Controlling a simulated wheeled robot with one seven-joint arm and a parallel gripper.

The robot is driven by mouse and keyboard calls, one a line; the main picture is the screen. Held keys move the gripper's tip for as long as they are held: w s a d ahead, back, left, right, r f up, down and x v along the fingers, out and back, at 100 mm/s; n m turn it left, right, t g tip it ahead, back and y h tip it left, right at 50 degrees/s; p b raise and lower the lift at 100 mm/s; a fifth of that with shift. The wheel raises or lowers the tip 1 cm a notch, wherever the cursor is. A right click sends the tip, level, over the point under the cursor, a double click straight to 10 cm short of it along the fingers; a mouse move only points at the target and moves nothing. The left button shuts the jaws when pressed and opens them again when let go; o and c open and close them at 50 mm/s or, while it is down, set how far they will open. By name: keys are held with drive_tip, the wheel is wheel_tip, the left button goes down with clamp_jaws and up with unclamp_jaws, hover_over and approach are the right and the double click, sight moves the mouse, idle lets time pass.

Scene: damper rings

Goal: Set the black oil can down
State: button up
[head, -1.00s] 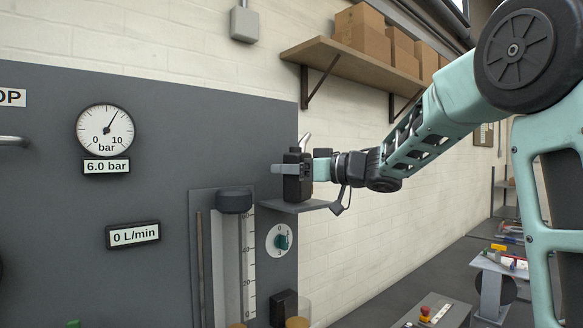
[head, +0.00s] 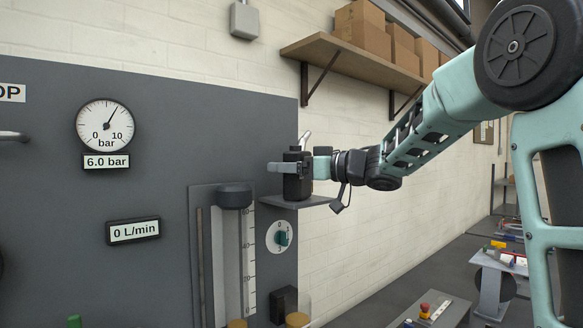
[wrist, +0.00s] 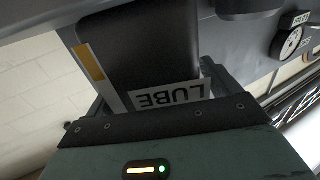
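The black oil can (head: 298,187) is upright at the small grey shelf (head: 318,202) on the right side of the dark panel. Its pale spout points up. Its base appears to meet the shelf top, though I cannot tell for sure whether it touches. My gripper (head: 288,167) reaches in level from the right, with its fingers around the can's body. In the wrist view the can (wrist: 150,55), with a white LUBE label and a yellow-and-white strip, sits between my fingers, which look closed on its sides.
A column with a scale (head: 248,262) and a dark cap (head: 234,196) stands left of and below the shelf. A wooden shelf with boxes (head: 372,58) hangs above my arm.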

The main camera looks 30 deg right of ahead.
drive_tip(key=b+v, duration=0.6)
drive_tip(key=v, duration=1.1)
drive_tip(key=shift+s, duration=0.2)
drive_tip(key=shift+d, duration=0.15)
drive_tip(key=shift+c, duration=0.3)
clamp_jaws()
idle(0.8)
